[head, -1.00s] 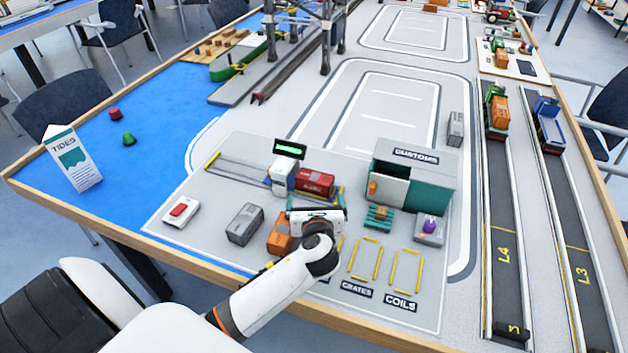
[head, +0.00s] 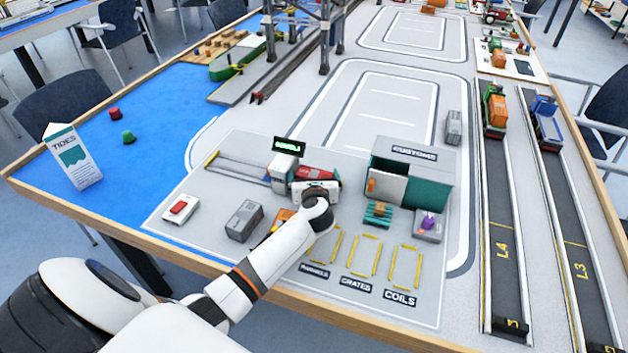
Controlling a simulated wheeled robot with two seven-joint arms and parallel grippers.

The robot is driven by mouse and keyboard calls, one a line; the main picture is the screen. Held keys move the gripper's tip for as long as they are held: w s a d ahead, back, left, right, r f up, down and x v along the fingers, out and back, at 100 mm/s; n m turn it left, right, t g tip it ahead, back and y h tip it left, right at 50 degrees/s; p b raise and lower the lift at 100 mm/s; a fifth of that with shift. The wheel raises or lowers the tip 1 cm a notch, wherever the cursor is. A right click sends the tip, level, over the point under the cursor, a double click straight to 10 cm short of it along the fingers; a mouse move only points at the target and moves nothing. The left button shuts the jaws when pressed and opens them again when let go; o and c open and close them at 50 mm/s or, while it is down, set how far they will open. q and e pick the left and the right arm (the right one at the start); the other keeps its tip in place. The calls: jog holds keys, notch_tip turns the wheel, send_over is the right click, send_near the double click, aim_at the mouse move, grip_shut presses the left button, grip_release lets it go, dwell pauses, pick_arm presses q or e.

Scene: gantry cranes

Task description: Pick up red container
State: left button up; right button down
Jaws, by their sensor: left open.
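The red container (head: 318,173) lies on the grey printed mat beside a white machine with a green display (head: 287,152). My left gripper (head: 316,188) is at the near side of the red container and covers much of it. The fingertips are hidden, and I cannot tell whether they touch it. The jaws are open. My right gripper is not in view.
A grey container (head: 244,221) and a partly hidden orange container (head: 277,224) stand left of my gripper. The customs shed (head: 428,188), a teal pallet (head: 377,214) and a purple item (head: 428,224) are to the right. Yellow-marked bays (head: 364,257) are empty.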

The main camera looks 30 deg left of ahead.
pick_arm(q)
jog(key=c, duration=0.7)
jog(key=shift+c, duration=0.2)
